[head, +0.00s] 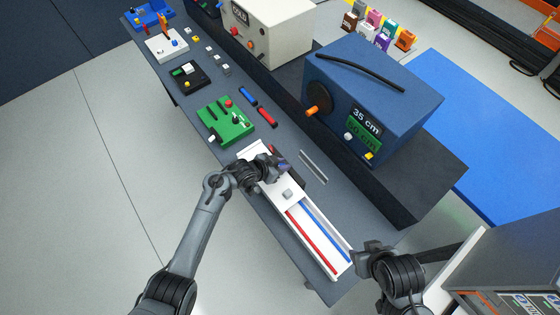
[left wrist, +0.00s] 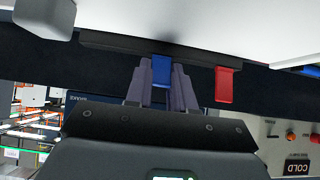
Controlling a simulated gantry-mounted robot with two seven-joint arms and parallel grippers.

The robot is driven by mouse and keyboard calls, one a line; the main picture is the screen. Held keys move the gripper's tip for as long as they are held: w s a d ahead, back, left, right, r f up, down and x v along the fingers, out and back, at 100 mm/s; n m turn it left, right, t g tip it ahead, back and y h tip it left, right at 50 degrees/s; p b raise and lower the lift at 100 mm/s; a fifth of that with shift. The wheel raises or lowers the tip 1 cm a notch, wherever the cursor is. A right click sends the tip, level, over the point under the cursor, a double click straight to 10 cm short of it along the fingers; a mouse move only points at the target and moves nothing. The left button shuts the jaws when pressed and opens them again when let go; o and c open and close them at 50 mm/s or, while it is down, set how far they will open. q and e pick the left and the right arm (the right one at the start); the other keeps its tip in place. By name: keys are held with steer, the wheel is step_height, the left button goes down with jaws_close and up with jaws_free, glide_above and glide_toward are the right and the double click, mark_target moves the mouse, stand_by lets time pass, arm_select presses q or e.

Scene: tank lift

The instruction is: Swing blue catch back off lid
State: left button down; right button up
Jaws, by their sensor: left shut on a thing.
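The long white tank (head: 345,264) lies along the front edge of the bench. A white lid panel (head: 274,188) with a grey knob (head: 288,194) covers part of it. In the left wrist view the blue catch (left wrist: 161,69) hangs from a dark bar at the edge of a white surface (left wrist: 200,20). My left gripper (left wrist: 162,80) is shut on the blue catch, one finger on each side. In the head view my left gripper (head: 281,165) hides the catch. A red catch (left wrist: 224,84) hangs beside it, untouched. My right gripper (head: 370,248) is near the tank's near end; its jaws are unclear.
Red (head: 312,242) and blue (head: 327,236) strips run along the tank's uncovered part. A large blue box (head: 395,85) with a "35 cm" display stands behind. A green panel (head: 225,120) sits left of the tank. Thin grey rods (head: 313,167) lie on the bench behind the gripper.

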arm_select(q)
steer(key=shift+w+d+r+g+y+p, duration=0.2)
steer(key=shift+g+y+p, duration=0.15)
steer(key=shift+y+p, duration=0.15)
steer(key=shift+w+d+r+g+y+p, duration=0.1)
steer(key=shift+r+g+y+p, duration=0.1)
steer(key=shift+g+y+p, duration=0.25)
steer(key=shift+w+d+f+g+y, duration=0.15)
steer(key=shift+g+y, duration=0.2)
steer(key=shift+y, duration=0.2)
steer(key=shift+d+r+g+y, duration=0.1)
steer(key=shift+g+y, duration=0.25)
steer(key=shift+y, duration=0.15)
arm_select(e)
steer(key=shift+r, duration=1.5)
arm_select(q)
steer(key=shift+f, duration=0.1)
steer(key=c, duration=1)
jaws_free()
steer(key=shift+o, duration=0.2)
